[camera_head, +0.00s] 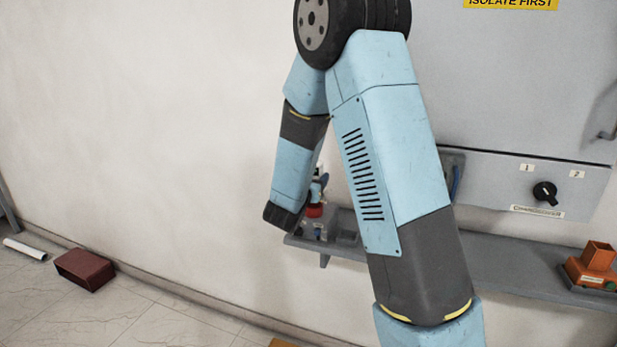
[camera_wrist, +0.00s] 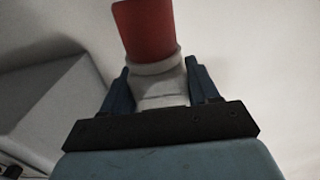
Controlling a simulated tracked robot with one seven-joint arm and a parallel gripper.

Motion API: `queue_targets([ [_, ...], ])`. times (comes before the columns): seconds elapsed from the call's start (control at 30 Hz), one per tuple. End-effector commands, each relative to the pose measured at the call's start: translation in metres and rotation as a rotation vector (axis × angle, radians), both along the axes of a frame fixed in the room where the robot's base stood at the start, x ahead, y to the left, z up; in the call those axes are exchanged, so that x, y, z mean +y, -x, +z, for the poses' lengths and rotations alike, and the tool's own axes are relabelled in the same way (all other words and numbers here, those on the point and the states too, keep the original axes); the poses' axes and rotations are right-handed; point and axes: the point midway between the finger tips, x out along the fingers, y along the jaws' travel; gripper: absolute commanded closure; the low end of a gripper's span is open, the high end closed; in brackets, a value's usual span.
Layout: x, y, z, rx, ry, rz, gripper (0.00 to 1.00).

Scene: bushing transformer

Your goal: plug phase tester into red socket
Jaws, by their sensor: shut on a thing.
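My gripper (camera_wrist: 157,76) is shut on a round thing with a pale grey body and a wide red end, which I take for the phase tester (camera_wrist: 148,30). The blue fingers press on both sides of the pale part, and the red end points away from the palm. In the head view my gripper (camera_head: 320,184) is small and partly hidden by my arm, with the tester's red end (camera_head: 315,210) low, just over the left end of the grey shelf (camera_head: 500,262). I cannot make out a red socket; the shelf end is partly covered.
A grey cabinet (camera_head: 530,100) with a black changeover knob (camera_head: 544,192) hangs on the wall above the shelf. An orange device (camera_head: 592,268) stands on the shelf at the right. A dark red block (camera_head: 84,270) and a white tube (camera_head: 25,249) lie on the floor.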

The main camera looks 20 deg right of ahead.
Motion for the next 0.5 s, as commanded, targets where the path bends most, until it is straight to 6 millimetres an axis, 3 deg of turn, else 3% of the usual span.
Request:
queue_targets([
  [0.5,-0.001,0.0,-0.026,0.001,-0.001,-0.001,0.78],
])
